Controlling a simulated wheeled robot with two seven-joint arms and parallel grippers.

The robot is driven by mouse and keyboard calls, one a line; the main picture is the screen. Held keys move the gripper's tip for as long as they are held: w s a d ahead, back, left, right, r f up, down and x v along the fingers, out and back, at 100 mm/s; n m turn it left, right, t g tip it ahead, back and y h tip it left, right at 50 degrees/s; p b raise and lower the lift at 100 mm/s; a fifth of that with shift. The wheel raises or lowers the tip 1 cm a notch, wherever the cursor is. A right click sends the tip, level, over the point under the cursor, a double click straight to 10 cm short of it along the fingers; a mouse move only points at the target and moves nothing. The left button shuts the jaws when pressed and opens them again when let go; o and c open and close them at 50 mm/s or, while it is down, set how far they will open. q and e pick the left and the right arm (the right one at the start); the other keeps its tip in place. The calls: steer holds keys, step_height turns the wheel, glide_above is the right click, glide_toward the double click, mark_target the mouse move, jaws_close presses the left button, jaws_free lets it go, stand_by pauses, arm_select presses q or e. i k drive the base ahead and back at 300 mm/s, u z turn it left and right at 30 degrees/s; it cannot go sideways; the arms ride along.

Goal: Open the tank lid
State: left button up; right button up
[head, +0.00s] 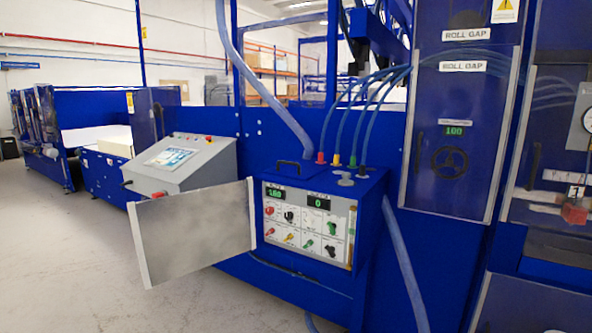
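A blue box (350,215) with a control panel on its front stands at the middle; I take it to be the tank. A black handle (295,170) stands up from the flat plate on its top, which looks closed. Small grey round fittings (345,181) sit on the top to the right of the handle. Red, yellow and green hose fittings (337,158) line the back of the top. Neither of my grippers shows in this view.
Blue hoses (370,95) run up behind the top. A grey console (183,163) stands at the left, and a tall cabinet (455,190) at the right. The floor (60,270) at front left is clear.

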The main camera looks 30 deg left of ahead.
mark_target(305, 172)
steer(key=z, duration=0.35)
steer(key=i, duration=1.05)
steer(key=u, duration=0.4)
